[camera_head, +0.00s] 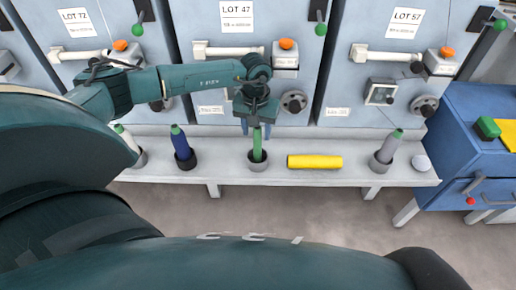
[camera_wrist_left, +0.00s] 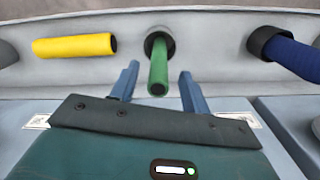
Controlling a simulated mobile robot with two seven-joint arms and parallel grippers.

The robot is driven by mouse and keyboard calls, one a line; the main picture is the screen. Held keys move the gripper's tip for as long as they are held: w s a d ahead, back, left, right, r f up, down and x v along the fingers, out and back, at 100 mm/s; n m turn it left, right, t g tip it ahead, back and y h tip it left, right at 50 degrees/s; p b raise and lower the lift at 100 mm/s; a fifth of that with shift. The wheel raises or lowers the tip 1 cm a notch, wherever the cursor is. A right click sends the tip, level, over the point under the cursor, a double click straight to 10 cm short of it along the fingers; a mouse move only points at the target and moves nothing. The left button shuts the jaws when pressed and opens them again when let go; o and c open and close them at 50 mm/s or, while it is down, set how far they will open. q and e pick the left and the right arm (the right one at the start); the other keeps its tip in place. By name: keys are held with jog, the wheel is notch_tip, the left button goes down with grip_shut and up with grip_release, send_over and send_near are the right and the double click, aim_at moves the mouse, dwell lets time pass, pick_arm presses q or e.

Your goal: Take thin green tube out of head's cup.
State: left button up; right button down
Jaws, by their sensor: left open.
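A thin green tube (camera_head: 257,141) stands upright in a dark grey cup (camera_head: 258,164) on the pale ledge, below the LOT 47 panel. My left gripper (camera_head: 256,126) is open just above the cup, at the tube's upper end. In the left wrist view the green tube (camera_wrist_left: 158,74) rises from its round cup (camera_wrist_left: 163,36) towards the camera. Its end lies between the two blue fingers of my left gripper (camera_wrist_left: 159,68), with gaps on both sides. My right gripper is not in view.
A yellow tube (camera_head: 314,161) lies on the ledge (camera_head: 220,172) beside the green one. A blue cabinet (camera_head: 463,150) stands at far right.

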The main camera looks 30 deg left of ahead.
aim_at(257, 147)
pick_arm(q)
notch_tip(257, 147, down, 3)
jog(key=shift+r, duration=0.1)
grip_shut()
dwell(0.4)
